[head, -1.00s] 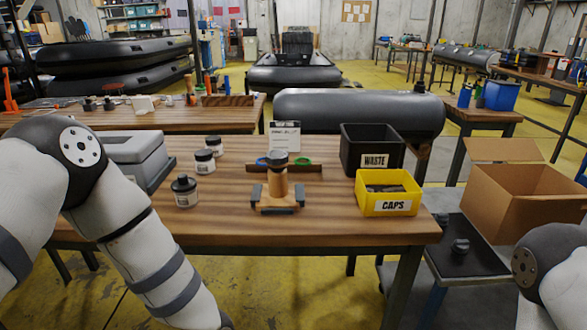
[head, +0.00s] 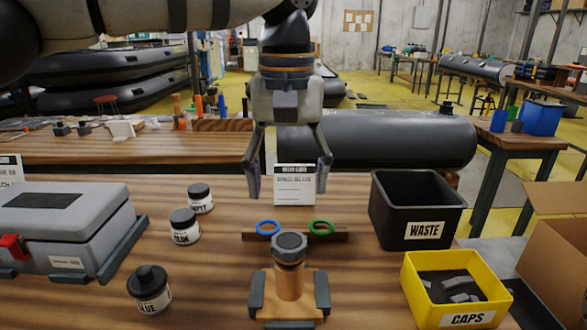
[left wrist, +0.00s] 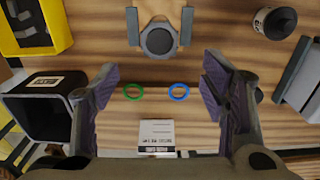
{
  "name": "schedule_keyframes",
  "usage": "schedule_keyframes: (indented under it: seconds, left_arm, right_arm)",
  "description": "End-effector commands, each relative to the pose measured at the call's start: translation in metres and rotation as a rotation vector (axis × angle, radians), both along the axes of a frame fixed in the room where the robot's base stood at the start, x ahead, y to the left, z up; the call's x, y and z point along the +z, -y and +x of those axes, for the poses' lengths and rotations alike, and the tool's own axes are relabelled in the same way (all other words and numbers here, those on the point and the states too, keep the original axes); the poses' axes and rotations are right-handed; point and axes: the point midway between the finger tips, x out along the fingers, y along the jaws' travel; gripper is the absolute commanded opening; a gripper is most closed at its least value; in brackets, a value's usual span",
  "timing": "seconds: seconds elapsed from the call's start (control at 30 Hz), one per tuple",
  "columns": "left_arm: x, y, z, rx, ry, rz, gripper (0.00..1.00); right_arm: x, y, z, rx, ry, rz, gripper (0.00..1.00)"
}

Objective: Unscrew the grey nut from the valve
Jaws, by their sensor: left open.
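The valve (head: 290,285) stands upright in a wooden holder with grey clamps on the table, with the grey nut (head: 289,244) on its top. In the left wrist view the grey nut (left wrist: 159,40) shows from above at the top middle. My left gripper (head: 289,190) is open and empty, pointing down, above and behind the valve, in front of the white card. Its fingers (left wrist: 163,85) are spread wide in the left wrist view, with the two rings between them and the nut apart from them. My right gripper is not in view.
A blue ring (head: 268,227) and a green ring (head: 321,227) sit on a rack behind the valve. A black waste bin (head: 384,222) and a yellow caps bin (head: 420,298) stand right. Several jars (head: 185,228) and a grey toolbox (head: 75,230) stand left.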

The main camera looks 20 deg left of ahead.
Motion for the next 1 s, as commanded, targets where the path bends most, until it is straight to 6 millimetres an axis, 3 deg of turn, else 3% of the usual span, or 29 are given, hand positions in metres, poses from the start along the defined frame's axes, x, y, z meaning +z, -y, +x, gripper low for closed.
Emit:
schedule_keyframes:
  seconds: [0.03, 0.27, 0.43, 0.6, 0.87, 1.0]
  left_arm:
    - [-0.019, 0.000, 0.002, -0.002, -0.022, -0.001, 0.66]
    - [-0.070, 0.000, 0.002, -0.004, -0.026, -0.002, 0.66]
    - [-0.079, 0.001, 0.000, -0.003, -0.003, 0.000, 0.66]
    - [-0.092, 0.001, 0.000, -0.003, -0.004, -0.001, 0.66]
    - [-0.095, 0.001, 0.000, -0.004, -0.007, -0.001, 0.66]
    - [-0.095, 0.001, 0.000, -0.004, -0.007, -0.002, 0.39]
  right_arm:
    - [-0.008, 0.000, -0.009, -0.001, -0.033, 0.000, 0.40]
    - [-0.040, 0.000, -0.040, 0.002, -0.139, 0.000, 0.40]
    - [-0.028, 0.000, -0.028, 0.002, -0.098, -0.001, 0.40]
    - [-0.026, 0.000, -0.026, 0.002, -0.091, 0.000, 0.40]
    - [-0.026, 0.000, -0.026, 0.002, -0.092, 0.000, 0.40]
    - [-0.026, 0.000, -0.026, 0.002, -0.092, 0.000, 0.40]
